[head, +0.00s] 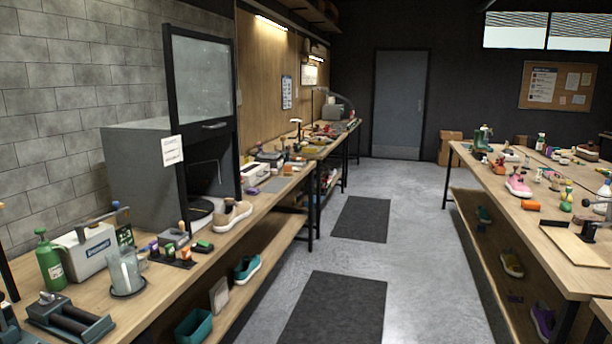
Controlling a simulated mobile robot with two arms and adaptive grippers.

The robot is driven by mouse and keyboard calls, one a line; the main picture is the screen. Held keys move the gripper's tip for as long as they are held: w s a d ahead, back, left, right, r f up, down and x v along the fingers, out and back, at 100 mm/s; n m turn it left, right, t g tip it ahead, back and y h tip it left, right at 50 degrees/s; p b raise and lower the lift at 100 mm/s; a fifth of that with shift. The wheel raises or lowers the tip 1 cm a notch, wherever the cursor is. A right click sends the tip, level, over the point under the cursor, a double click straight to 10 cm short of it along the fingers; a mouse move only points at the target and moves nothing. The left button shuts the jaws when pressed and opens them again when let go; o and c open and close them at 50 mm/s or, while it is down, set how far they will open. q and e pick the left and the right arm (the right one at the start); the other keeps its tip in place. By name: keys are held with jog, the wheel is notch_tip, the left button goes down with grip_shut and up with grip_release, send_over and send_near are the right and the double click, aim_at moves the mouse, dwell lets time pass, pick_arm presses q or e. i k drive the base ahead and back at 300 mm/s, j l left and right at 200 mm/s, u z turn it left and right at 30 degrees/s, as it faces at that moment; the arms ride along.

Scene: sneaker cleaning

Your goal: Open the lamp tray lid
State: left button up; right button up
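I cannot make out a lamp tray or its lid for certain. A grey box-like object (333,112) stands at the far end of the left bench, with a thin curved lamp-like arm beside it. It is too small to tell whether it has a lid or whether that lid is shut. Neither of my grippers is in view.
The left bench (160,292) holds a grey cabinet (137,165) with its glass door raised, a white case (88,248), a green bottle (49,262) and a beige sneaker (232,216). The right bench (497,193) is crowded. The aisle (414,235) between is clear, with dark mats (335,308).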

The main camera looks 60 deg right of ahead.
aim_at(251, 172)
jog(key=z, duration=1.65)
jog(key=i+l+z, duration=0.4)
jog(key=i, duration=0.45)
jog(key=i+z, duration=0.4)
jog(key=i, duration=2.15)
jog(key=l, duration=0.1)
